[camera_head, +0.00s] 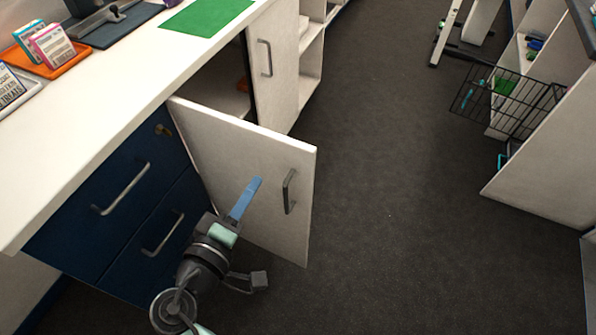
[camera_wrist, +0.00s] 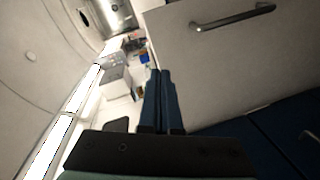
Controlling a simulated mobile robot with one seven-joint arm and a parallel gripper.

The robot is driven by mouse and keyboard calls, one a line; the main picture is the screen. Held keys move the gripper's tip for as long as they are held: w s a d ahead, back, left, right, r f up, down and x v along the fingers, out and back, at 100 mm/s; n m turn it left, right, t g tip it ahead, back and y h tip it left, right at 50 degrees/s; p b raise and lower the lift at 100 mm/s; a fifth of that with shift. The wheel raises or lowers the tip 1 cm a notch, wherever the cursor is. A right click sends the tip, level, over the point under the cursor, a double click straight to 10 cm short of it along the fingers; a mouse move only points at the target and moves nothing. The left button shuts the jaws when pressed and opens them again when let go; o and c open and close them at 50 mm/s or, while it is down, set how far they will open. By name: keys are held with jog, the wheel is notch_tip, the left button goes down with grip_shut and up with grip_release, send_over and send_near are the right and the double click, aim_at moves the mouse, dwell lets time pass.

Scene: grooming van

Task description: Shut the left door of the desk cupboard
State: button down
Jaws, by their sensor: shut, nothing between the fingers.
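The left door (camera_head: 232,160) of the desk cupboard is a white panel standing wide open, swung out from the desk. Its outer face with a grey bar handle (camera_head: 289,190) is toward me. The door also shows in the wrist view (camera_wrist: 215,70), with its handle (camera_wrist: 232,19) at the upper right. My gripper (camera_head: 256,181) is shut and empty, its blue fingers in front of the door's outer face, left of the handle. In the wrist view the fingers (camera_wrist: 162,75) are together; whether they touch the door I cannot tell. The cupboard's right door (camera_head: 273,65) appears closed.
Blue drawers (camera_head: 120,195) with bar handles are left of the open door, under the white desktop (camera_head: 110,95). Open shelves (camera_head: 311,45) stand beyond the cupboard. A wire basket (camera_head: 510,100) hangs at the right. The dark floor (camera_head: 400,200) between is clear.

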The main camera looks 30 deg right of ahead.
aim_at(308, 177)
jog(key=s+f+n+h+b, duration=0.2)
jog(key=s+f+n, duration=0.1)
jog(key=s+f, duration=0.55)
jog(key=x, duration=1)
jog(key=w+f+x, duration=0.1)
jog(key=x, duration=0.4)
jog(key=shift+a+f+b, duration=0.1)
jog(key=shift+a+b, duration=0.25)
jog(key=shift+a, duration=0.1)
